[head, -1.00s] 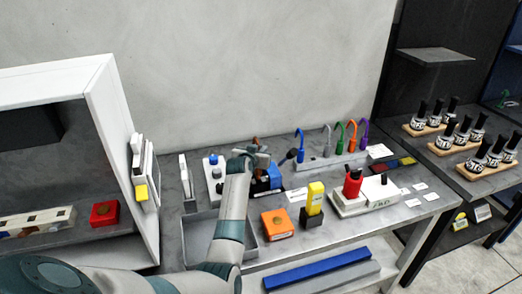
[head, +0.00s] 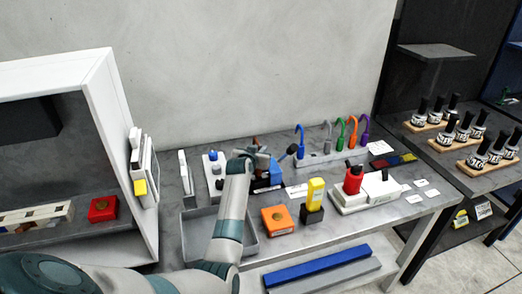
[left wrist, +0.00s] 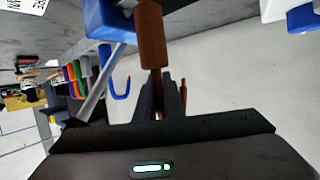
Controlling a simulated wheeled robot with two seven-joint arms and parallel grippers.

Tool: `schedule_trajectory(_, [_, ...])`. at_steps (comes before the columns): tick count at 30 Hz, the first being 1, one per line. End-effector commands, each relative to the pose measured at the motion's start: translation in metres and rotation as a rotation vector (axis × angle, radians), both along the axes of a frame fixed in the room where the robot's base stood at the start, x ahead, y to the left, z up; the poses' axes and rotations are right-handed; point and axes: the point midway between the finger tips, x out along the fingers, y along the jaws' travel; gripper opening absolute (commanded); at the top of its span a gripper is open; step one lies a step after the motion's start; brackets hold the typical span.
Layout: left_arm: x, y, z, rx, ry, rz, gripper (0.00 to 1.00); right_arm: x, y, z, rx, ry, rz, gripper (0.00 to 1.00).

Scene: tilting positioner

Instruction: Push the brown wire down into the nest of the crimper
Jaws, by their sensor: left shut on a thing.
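My left gripper (head: 252,155) is over the back of the bench, beside the blue crimper (head: 276,174). In the left wrist view its two dark fingers (left wrist: 160,98) are shut on the brown wire (left wrist: 152,38). The thick brown part of the wire stands beyond the fingertips and a thinner part runs between them. The crimper's blue body (left wrist: 106,18) is right beside the thick part in that view. The gripper hides most of the wire in the head view. I cannot tell whether the wire sits in the nest. My right gripper is not in view.
A rack with several colored hooked wires (head: 330,155) stands at the back right. An orange box (head: 278,219), a yellow device (head: 315,194) and a white base with a red part (head: 353,180) stand in front. A grey tray (head: 250,243) lies at left front.

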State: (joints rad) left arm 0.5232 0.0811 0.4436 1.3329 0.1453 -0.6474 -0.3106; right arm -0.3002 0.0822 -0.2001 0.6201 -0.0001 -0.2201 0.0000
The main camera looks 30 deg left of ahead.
Motion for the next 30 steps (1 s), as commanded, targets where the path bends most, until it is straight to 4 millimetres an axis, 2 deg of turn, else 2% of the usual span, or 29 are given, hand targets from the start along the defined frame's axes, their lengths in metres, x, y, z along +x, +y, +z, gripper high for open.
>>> schedule_trajectory(25, [0.000, 0.000, -0.017, 0.001, 0.000, 0.000, 0.00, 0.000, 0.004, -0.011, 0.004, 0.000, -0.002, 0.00])
schedule_trajectory(26, [0.000, 0.000, -0.017, 0.001, -0.001, 0.000, 0.13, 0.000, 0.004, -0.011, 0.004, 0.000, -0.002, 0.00])
schedule_trajectory(28, [0.000, 0.000, -0.017, 0.001, 0.000, 0.000, 0.30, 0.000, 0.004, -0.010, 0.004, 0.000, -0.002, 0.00])
schedule_trajectory(30, [0.000, 0.000, -0.017, 0.001, 0.000, 0.000, 0.30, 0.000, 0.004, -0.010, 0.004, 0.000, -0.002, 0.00])
